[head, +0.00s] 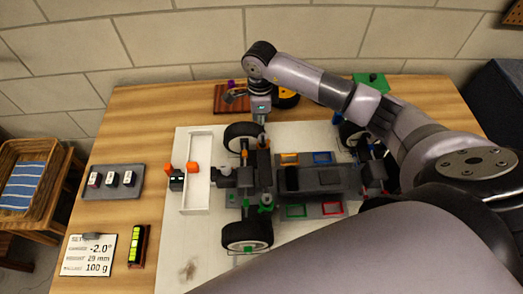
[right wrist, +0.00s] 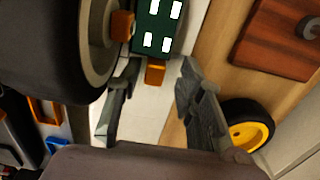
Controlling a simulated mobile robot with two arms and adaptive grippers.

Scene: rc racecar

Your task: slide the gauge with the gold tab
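In the right wrist view a dark green block (right wrist: 157,26) with white windows sits beside a black car tyre. An orange-gold tab (right wrist: 155,72) sticks out of its lower end, and another orange piece (right wrist: 122,25) lies between it and the wheel rim. My right gripper (right wrist: 152,88) is open; its fingers are apart on either side just below the lower tab, and I see nothing held. In the head view my right gripper (head: 262,118) points down by the car's upper left wheel (head: 243,136). The green block is not clear there. My left gripper is not in view.
The car (head: 310,178) stands on a white mat (head: 200,240). A white tray (head: 197,195) and a dark block (head: 177,183) with orange pieces are at left. A yellow-hubbed wheel (right wrist: 248,132) and red-brown board (right wrist: 272,40) lie beyond. My arm covers the right side.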

